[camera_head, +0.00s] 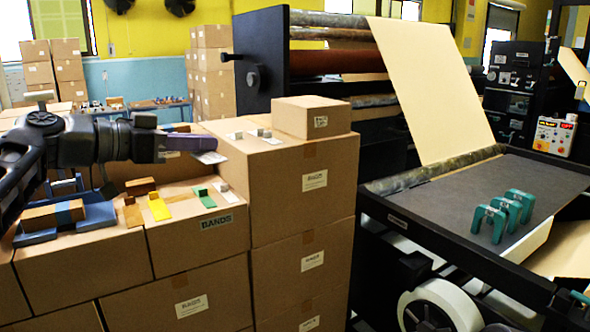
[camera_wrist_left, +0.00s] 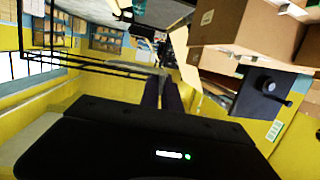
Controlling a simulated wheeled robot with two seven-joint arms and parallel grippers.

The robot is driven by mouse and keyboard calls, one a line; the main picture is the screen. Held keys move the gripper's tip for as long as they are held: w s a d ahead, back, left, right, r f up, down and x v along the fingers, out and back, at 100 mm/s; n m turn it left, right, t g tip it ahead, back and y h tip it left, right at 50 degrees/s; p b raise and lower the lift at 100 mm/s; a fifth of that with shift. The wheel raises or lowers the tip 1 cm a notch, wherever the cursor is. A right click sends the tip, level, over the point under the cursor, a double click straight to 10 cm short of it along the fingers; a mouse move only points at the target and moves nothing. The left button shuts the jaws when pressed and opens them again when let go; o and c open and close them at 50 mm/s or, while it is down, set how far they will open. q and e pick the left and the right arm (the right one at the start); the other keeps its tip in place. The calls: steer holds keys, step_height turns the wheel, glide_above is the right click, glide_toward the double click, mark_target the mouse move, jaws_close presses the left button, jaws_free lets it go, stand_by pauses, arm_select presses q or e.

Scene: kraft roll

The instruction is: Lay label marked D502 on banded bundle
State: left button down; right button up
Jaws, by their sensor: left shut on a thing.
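My left gripper (camera_head: 200,144) reaches in from the left and is shut on a small pale label (camera_head: 211,157), held above the cartons. No marking can be read on it. In the left wrist view the dark fingers (camera_wrist_left: 163,96) point away over the room; what they grip is not clear there. A brown bundle with a blue band (camera_head: 68,212) lies in a blue holder (camera_head: 36,238) on the carton at front left, below and left of the gripper. A second blue holder stands behind it, partly hidden by my arm. My right gripper is not in view.
Brown, yellow (camera_head: 158,208) and green (camera_head: 201,192) strips lie on the BANDS carton (camera_head: 205,246). The taller carton stack (camera_head: 303,183) holds small pale pieces (camera_head: 270,139) and a small box (camera_head: 311,118). A machine with teal clamps (camera_head: 505,212) stands right.

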arm_select(q)
steer(key=w+a+f+n+t+y, duration=0.5)
steer(key=w+a+f+n+y, duration=0.25)
steer(key=w+f, duration=0.2)
steer(key=w+a+f+n+y, duration=0.1)
steer(key=a+f+n+y, duration=0.15)
steer(key=f, duration=0.45)
steer(key=w+a+f+n+y, duration=0.1)
steer(key=a+f+y, duration=0.25)
steer(key=f, duration=0.25)
steer(key=s+d+f, duration=0.3)
steer(key=s+f, duration=0.1)
steer(key=f, duration=0.3)
steer(key=s+d+f+h, duration=0.1)
steer(key=s+d+f, duration=0.3)
steer(key=f, duration=0.3)
steer(key=s+d+f+m, duration=0.1)
steer(key=s+d+f, duration=0.2)
steer(key=f, duration=0.4)
steer(key=shift+s+d+f+t, duration=0.2)
steer(key=shift+s+d+t, duration=0.15)
steer(key=shift+s, duration=0.4)
steer(key=s, duration=0.1)
steer(key=s+r, duration=0.2)
steer(key=s, duration=0.1)
